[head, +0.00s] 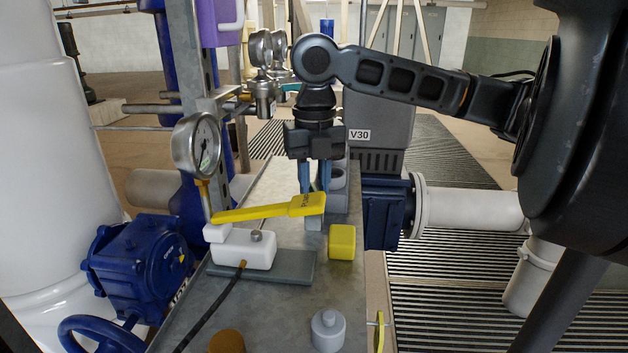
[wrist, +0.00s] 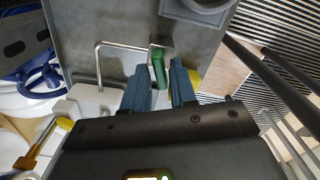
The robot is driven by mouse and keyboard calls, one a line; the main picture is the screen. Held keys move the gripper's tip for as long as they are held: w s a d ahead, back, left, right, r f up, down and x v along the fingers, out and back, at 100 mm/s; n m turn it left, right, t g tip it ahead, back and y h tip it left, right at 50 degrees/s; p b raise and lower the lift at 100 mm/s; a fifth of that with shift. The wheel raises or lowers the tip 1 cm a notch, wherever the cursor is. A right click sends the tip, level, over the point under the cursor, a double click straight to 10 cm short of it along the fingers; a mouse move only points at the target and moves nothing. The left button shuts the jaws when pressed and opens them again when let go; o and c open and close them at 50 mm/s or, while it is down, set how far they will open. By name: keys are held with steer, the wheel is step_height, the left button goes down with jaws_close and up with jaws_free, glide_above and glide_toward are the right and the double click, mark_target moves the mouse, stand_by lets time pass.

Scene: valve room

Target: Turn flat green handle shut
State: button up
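In the wrist view a green handle (wrist: 158,68) shows as a short, flat piece just beyond my fingertips, lined up with the gap between them. My gripper (wrist: 164,76) has its two blue fingers apart, with nothing visibly clamped. In the head view my gripper (head: 314,190) points down over the grey bench, its fingertips behind the end of a yellow lever. The green handle at the fingertips is hidden in the head view. A teal-green piece (head: 289,87) shows farther back by the gauges; I cannot tell whether it is another handle.
The yellow lever (head: 265,209) on a white block (head: 243,249) stands in front of my fingers. A yellow block (head: 342,242) and a grey knob (head: 328,330) are nearby. A gauge (head: 197,145) stands left. A bent metal rod (wrist: 98,62) lies left of the handle in the wrist view.

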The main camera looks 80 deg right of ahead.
mark_target(314, 187)
jaws_close()
steer(key=shift+r+m+p, duration=0.15)
steer(key=shift+m+p, duration=0.45)
steer(key=shift+m, duration=0.4)
steer(key=shift+m+p, duration=0.3)
steer(key=shift+m, duration=1)
steer(key=shift+o, duration=1.3)
jaws_free()
steer(key=shift+r+p, duration=0.45)
steer(key=shift+r, duration=3.3)
steer(key=shift+r, duration=0.1)
